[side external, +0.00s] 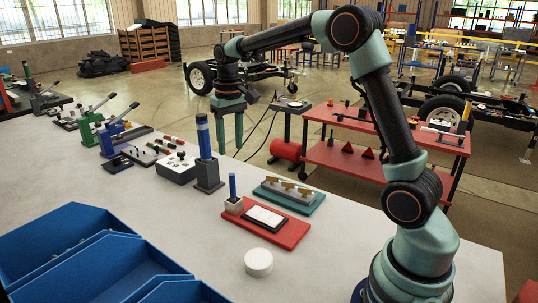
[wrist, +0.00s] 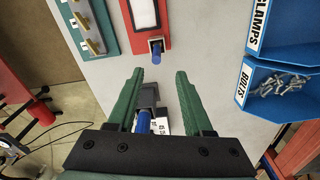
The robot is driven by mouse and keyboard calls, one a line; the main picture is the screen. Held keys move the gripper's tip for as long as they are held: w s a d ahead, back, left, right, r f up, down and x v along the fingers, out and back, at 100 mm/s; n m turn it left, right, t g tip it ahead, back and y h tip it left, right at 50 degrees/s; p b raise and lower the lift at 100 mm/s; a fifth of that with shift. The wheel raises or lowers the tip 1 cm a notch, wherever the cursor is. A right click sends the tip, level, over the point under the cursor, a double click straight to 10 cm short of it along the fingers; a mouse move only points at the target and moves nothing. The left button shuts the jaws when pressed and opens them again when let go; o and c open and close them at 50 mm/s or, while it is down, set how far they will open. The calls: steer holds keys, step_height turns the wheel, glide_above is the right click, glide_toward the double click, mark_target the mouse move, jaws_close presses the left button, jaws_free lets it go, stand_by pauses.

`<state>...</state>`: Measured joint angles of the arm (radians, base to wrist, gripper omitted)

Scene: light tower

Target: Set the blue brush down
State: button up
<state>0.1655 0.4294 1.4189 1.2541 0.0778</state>
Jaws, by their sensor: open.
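A slim blue handle, which looks like the blue brush (side external: 232,186), stands upright in a small grey holder (side external: 233,205) on the red tray (side external: 290,236); its lower end is hidden in the holder. In the wrist view the blue brush (wrist: 157,52) is beyond my fingertips and apart from them. My gripper (side external: 228,140) points down above the far side of the bench, with its green fingers spread. In the wrist view my gripper (wrist: 160,75) is open, with nothing held between its fingers.
A tall blue cylinder (side external: 203,135) stands on a dark block, and shows below my fingers in the wrist view (wrist: 143,122). A teal rack (side external: 290,197) and a white puck (side external: 258,262) flank the red tray. Blue bins (side external: 60,240) fill the front left. Bench right of the puck is clear.

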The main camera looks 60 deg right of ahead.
steer(key=s+a+r+n+t, duration=0.1)
steer(key=s+a, duration=0.3)
steer(key=s, duration=0.5)
steer(key=s+a+r+n+t, duration=0.1)
steer(key=s+a+r+t, duration=0.1)
steer(key=s, duration=0.7)
steer(key=shift+s+a+r+n+t, duration=0.2)
steer(key=shift+a+n+t, duration=0.2)
steer(key=shift+a+t, duration=0.6)
steer(key=shift+d, duration=0.1)
